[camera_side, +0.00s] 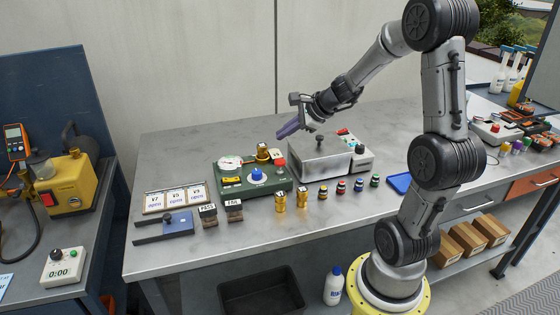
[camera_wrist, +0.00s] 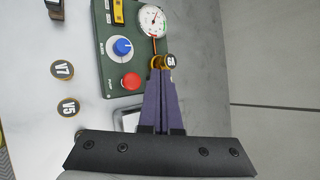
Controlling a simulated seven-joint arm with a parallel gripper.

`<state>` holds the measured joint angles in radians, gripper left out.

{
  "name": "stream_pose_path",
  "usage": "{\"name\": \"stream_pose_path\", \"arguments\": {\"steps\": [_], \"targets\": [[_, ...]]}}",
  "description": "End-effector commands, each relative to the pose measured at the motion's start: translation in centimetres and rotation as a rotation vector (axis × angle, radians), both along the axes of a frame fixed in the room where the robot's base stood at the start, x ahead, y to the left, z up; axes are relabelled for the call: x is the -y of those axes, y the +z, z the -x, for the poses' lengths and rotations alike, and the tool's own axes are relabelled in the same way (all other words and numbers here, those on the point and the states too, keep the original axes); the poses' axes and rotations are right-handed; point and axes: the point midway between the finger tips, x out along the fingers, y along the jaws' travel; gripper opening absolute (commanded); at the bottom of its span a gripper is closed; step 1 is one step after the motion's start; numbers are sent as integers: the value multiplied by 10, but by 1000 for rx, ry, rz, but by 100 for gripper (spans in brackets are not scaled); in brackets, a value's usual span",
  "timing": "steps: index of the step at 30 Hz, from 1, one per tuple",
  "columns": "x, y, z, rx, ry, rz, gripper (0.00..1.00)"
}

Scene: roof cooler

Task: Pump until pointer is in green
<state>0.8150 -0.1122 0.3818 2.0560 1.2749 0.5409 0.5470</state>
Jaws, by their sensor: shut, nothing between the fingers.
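The green panel box (camera_side: 256,180) sits on the metal bench. Its round white gauge (camera_side: 230,162) also shows in the wrist view (camera_wrist: 152,20), with a green band near its rim. The pointer is too small to read surely against that band. A blue knob (camera_wrist: 122,47) and a red push button (camera_wrist: 131,81) sit on the box; the red button also shows in the side view (camera_side: 280,162). A brass fitting tagged V9 (camera_wrist: 170,61) stands at the box edge, partly behind my fingertips in the wrist view. My gripper (camera_side: 283,133) is shut and empty, raised above the box's back right.
A grey metal box (camera_side: 318,166) stands just right of the green box. Brass fittings tagged V7 (camera_wrist: 62,70) and V5 (camera_wrist: 69,107) stand in front. A tray of V7, V3 and V9 cards (camera_side: 176,199) lies left. Several coloured-top pegs (camera_side: 341,187) stand front right.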

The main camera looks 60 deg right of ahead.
Motion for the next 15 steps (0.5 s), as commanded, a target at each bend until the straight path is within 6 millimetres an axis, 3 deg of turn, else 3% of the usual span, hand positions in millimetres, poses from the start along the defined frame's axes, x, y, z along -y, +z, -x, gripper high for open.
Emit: {"name": "stream_pose_path", "arguments": {"steps": [6,15], "targets": [[0,-29,0,-3,-1,-2,0],[0,-50,0,1,-1,1,0]]}}
